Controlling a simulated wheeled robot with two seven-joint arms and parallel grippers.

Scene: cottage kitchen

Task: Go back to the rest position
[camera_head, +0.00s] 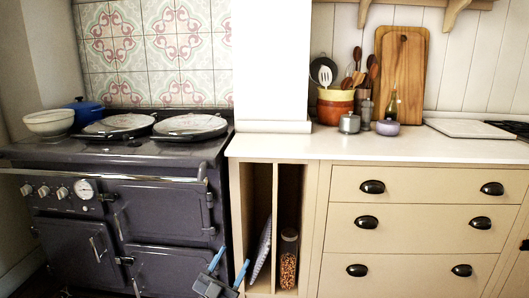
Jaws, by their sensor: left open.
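My left gripper (230,263) shows at the bottom of the head view, left of centre. Its two blue-tipped fingers point upward and stand apart, with nothing between them. It appears in front of the lower right part of the dark range cooker (168,209), near the cabinet's open slots. Only the end of the gripper shows. My right gripper is not in view.
A white counter (280,147) tops the cream drawers (425,186). An orange utensil pot (334,107), a wooden board (400,72) and small jars stand at its back. The open slots hold a glass jar (288,262) and a thin tray-like item (262,248).

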